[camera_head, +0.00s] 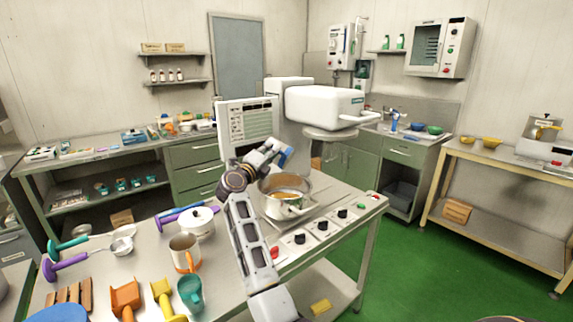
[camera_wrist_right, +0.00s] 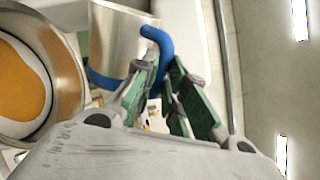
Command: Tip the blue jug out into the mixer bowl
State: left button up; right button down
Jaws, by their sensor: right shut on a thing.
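The steel jug with blue trim (camera_wrist_right: 118,42) is held by its blue handle in my right gripper (camera_wrist_right: 163,80). In the head view, my right gripper (camera_head: 268,152) is above the worktable, with a blue part of the jug (camera_head: 284,157) showing beside the fingers. The steel mixer bowl (camera_head: 266,190) stands below and close to the gripper. Its inside shows orange contents with a white ring in the right wrist view (camera_wrist_right: 35,85). The jug is beside the bowl's rim in that view. Its inside and exact tilt cannot be told. My left gripper is out of view.
The white mixer head (camera_head: 322,106) stands behind the bowl. A white lidded pot (camera_head: 198,222), an orange-banded jug (camera_head: 184,252) and a teal jug (camera_head: 191,293) stand to the left. Knobs (camera_head: 322,226) line the table's right front. Green floor lies free at right.

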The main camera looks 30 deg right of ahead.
pick_arm(q)
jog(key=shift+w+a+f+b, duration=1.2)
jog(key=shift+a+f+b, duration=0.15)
jog(key=shift+b, duration=0.25)
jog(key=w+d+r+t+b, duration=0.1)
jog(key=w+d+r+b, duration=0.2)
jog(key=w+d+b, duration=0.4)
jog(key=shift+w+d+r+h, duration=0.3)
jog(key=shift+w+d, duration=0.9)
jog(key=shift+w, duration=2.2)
pick_arm(e)
jog(key=shift+r+m+g+y, duration=0.15)
jog(key=shift+r+m+g, duration=0.35)
jog(key=shift+m, duration=1.85)
jog(key=shift+r+m+g+y, duration=0.2)
jog(key=shift+r+m, duration=0.5)
jog(key=shift+m, duration=1.7)
jog(key=shift+r+m+g+y, duration=0.1)
jog(key=shift+r+m+g, duration=0.4)
jog(key=shift+m, duration=1.85)
